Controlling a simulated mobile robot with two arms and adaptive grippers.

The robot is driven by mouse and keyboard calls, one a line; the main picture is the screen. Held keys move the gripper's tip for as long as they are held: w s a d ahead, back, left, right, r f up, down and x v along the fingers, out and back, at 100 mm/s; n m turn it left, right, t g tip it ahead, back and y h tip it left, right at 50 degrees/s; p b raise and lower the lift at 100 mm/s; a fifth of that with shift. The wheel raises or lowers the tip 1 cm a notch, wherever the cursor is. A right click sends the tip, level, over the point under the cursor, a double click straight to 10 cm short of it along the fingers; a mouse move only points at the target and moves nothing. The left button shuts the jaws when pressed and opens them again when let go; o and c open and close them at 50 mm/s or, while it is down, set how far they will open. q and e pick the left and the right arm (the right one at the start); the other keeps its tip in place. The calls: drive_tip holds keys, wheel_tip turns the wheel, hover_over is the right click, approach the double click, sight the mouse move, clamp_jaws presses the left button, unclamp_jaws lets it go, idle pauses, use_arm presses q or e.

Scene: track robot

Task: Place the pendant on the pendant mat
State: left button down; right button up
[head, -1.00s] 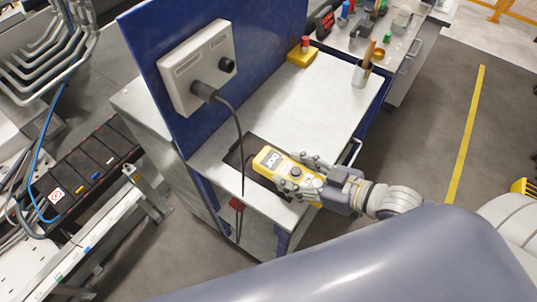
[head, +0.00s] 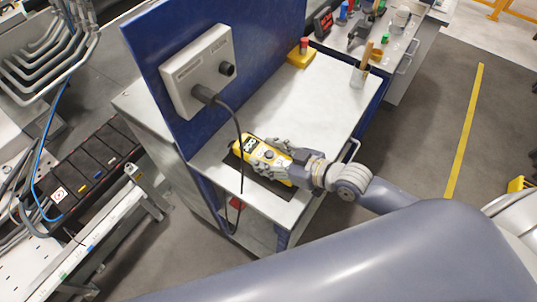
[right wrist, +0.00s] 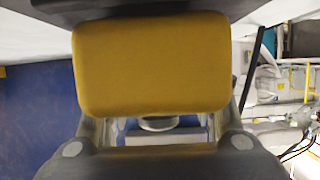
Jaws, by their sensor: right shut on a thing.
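The yellow pendant (head: 262,156) is in my right gripper (head: 273,155), over the worktable's front part in the head view. Its face with a small display points up. In the right wrist view the yellow body of the pendant (right wrist: 152,65) fills the space between the fingers. The dark pendant mat (head: 262,182) lies on the tabletop below and is partly hidden by the pendant and gripper. I cannot tell whether the pendant touches the mat. My left gripper is not in view.
A black cable (head: 239,130) hangs from a grey box (head: 200,72) on the blue panel (head: 160,50) and passes close to the pendant. A yellow block with a red button (head: 301,55) and a cup with tools (head: 359,75) stand at the back. The tabletop (head: 300,105) between is clear.

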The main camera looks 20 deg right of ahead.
drive_tip(key=shift+w+f, duration=0.1)
drive_tip(key=shift+f, duration=0.15)
drive_tip(key=shift+f, duration=0.1)
drive_tip(key=o, duration=1.5)
drive_tip(key=shift+f, duration=0.1)
drive_tip(key=shift+o, duration=0.2)
drive_tip(key=shift+s, duration=0.2)
drive_tip(key=shift+s+d+r, duration=0.2)
drive_tip(key=shift+s+d, duration=0.05)
drive_tip(key=shift+s, duration=0.05)
drive_tip(key=v, duration=1.1)
drive_tip(key=shift+b, duration=0.3)
